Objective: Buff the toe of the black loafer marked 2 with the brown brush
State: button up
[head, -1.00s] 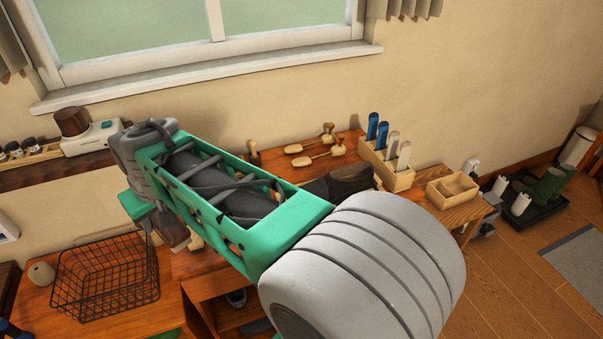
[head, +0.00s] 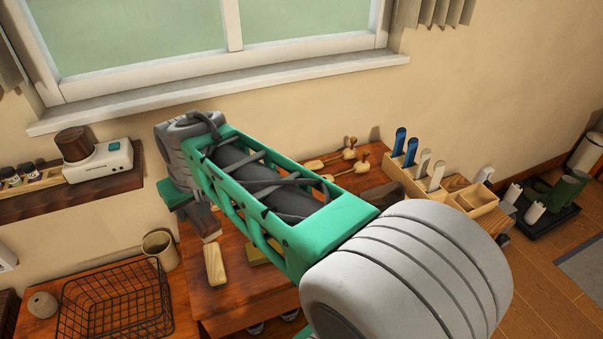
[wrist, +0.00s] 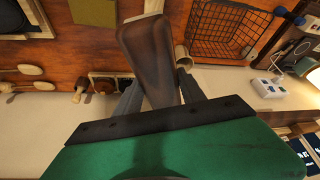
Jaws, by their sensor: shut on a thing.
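My gripper (wrist: 158,82) is shut on the brown brush (wrist: 150,48), whose dark wooden body stands out between the two fingers in the wrist view. In the head view, part of the brush (head: 208,222) shows below my wrist, above the left part of the work table (head: 235,295). My arm covers much of that table. No black loafer with a readable mark 2 can be made out. A dark shape (wrist: 14,18) at the left edge of the wrist view is cut off, and I cannot tell if it is a loafer.
A pale wooden block (head: 215,265) lies below the brush. A wire basket (head: 115,305) and a beige cup (head: 159,248) stand at left. Wooden shoe tools (head: 345,158) lie at the back. A holder with upright handles (head: 408,180) stands at right. The wall shelf (head: 75,200) holds a white device.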

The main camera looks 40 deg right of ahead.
jog(key=d+f+n+g+y, duration=0.1)
jog(key=d+f+n+y, duration=0.2)
jog(key=d+n, duration=0.9)
jog(key=shift+n+g+y, duration=0.5)
jog(key=shift+n+g, duration=0.3)
jog(key=shift+g, duration=0.1)
jog(key=shift+s+d+f+b, duration=0.95)
jog(key=shift+s+d, duration=0.8)
jog(key=shift+d, duration=1.15)
jog(key=shift+s+d+f+b, duration=0.65)
jog(key=shift+s+d+f, duration=0.8)
jog(key=shift+d, duration=1.45)
jog(key=shift+s+d+f+b, duration=0.8)
jog(key=shift+s+d, duration=1.25)
jog(key=shift+d, duration=0.85)
jog(key=shift+f, duration=0.1)
jog(key=shift+s+d+f+b, duration=0.1)
jog(key=shift+d+f+b, duration=0.1)
jog(key=shift+f+b, duration=0.5)
jog(key=shift+s+d+f+b, duration=0.1)
jog(key=shift+d+f+b, duration=0.1)
jog(key=shift+f+b, duration=0.45)
jog(key=shift+f, duration=0.25)
grip_shut()
jog(key=shift+d+f, duration=0.1)
jog(key=shift+f, duration=0.15)
jog(key=shift+s+f+b, duration=0.15)
jog(key=shift+b, duration=0.15)
